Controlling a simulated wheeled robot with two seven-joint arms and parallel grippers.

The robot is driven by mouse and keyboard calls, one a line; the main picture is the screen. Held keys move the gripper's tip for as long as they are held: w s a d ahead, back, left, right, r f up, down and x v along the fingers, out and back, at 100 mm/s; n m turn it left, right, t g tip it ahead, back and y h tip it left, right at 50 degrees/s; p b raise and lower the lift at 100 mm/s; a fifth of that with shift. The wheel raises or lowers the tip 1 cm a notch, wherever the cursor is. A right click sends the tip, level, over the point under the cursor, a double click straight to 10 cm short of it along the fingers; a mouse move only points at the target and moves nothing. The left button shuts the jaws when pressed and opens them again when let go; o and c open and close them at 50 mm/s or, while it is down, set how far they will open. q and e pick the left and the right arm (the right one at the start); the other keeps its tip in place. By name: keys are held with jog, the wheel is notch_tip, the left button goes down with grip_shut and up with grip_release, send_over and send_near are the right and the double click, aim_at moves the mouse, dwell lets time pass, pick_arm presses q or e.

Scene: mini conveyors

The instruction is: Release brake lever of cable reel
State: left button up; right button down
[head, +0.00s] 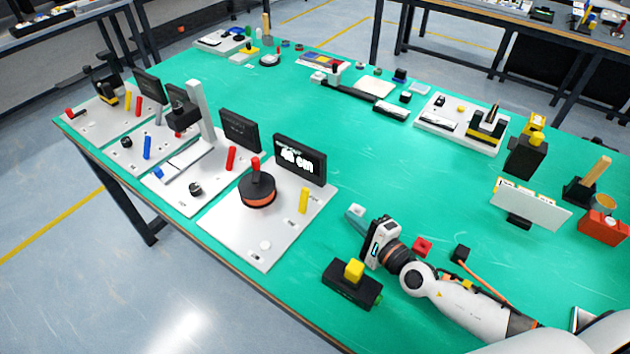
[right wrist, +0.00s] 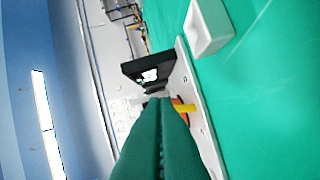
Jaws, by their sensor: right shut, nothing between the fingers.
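The cable reel (head: 257,190), a black drum with an orange band and a red knob on top, stands on a white base plate (head: 240,232). An upright yellow lever (head: 303,201), which looks like the brake lever, stands on the plate to the right of the reel. A black display (head: 300,160) reading about "40 cm" stands behind them. My right gripper (head: 353,214) is shut and empty, apart from the lever and to its right. In the right wrist view, its green fingers (right wrist: 160,105) point towards the yellow lever (right wrist: 184,107) and partly cover the reel. My left gripper is not in view.
A black box with a yellow button (head: 354,270) stands near the table's front edge, close to my right arm. A small red block (head: 422,247) lies beside the wrist. Other plates with coloured levers (head: 147,147) stand to the left. The green table middle (head: 390,160) is clear.

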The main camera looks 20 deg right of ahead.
aim_at(304, 201)
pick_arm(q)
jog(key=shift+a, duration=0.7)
pick_arm(e)
jog(key=shift+a, duration=0.2)
jog(key=x, duration=1.1)
jog(key=shift+w+f, duration=0.1)
jog(key=shift+w, duration=0.15)
jog(key=shift+w+a, duration=0.15)
jog(key=shift+a, duration=0.15)
jog(key=shift+s+a+r+p, duration=0.25)
jog(key=shift+s+a+p, duration=0.1)
jog(key=shift+p, duration=0.15)
jog(key=shift+s+a+r, duration=0.15)
jog(key=shift+s+a, duration=0.05)
jog(key=shift+s, duration=0.05)
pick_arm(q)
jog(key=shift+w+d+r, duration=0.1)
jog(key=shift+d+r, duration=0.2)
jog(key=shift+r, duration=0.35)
